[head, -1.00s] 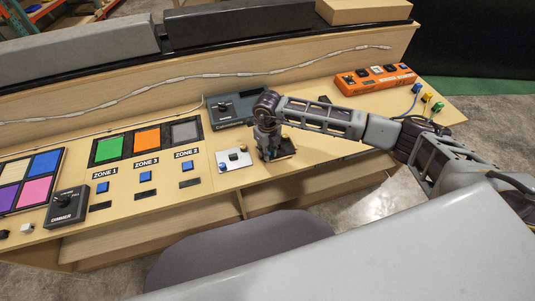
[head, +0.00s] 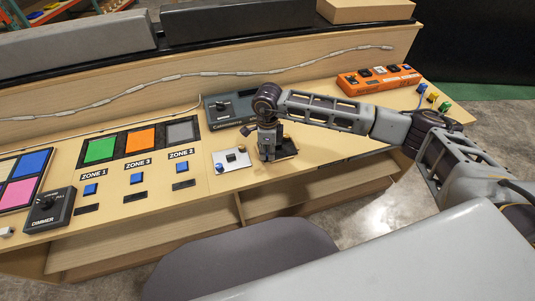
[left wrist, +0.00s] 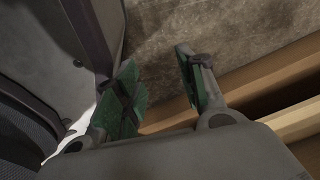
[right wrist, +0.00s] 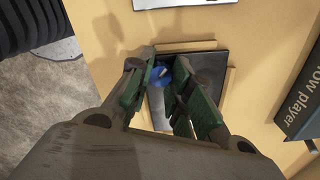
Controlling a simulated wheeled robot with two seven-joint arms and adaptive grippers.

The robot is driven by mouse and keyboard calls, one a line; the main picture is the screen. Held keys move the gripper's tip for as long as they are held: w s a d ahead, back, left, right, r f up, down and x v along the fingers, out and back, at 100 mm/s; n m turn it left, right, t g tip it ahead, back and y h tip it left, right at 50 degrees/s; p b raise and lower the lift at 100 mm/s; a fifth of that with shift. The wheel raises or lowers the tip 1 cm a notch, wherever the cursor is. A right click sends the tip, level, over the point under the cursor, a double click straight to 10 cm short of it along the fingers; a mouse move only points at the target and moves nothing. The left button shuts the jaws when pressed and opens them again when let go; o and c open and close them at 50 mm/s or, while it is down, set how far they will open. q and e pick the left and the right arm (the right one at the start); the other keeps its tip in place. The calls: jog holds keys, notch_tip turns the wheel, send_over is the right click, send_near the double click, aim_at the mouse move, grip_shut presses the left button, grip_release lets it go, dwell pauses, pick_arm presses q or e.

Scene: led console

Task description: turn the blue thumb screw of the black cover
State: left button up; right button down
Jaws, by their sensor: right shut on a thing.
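The black cover (right wrist: 207,70) lies flat on the wooden desk, framed by thin wooden strips. In the head view its right part (head: 287,148) shows beside my right gripper (head: 267,155), which points down onto it. In the right wrist view the blue thumb screw (right wrist: 160,72) shows between the fingertips of my right gripper (right wrist: 160,80), which is shut on it. The screw is partly hidden by the fingers, and its turn angle cannot be told. My left gripper (left wrist: 160,85) is open and empty in the left wrist view, away from the cover; it is outside the head view.
A pale plate (head: 232,160) with a black switch and blue knob lies just left of the cover. A dark device box (head: 228,110) stands behind. An orange box (head: 375,78) is at the back right. A grey chair (head: 245,260) stands before the desk.

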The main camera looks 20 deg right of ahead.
pick_arm(q)
jog(key=shift+w+d+r+b, duration=0.15)
jog(key=shift+w+d+b, duration=0.3)
jog(key=shift+w, duration=0.4)
pick_arm(e)
jog(key=shift+s+f+n, duration=0.2)
jog(key=shift+f+n, duration=0.15)
jog(key=shift+n, duration=0.25)
jog(key=c, duration=1.3)
grip_release()
jog(key=shift+w+r, duration=0.1)
jog(key=shift+o, duration=0.2)
jog(key=shift+r, duration=0.1)
pick_arm(q)
jog(key=shift+d, duration=0.1)
pick_arm(e)
jog(key=shift+w+r, duration=0.1)
jog(key=shift+w, duration=0.05)
jog(key=shift+r, duration=3.85)
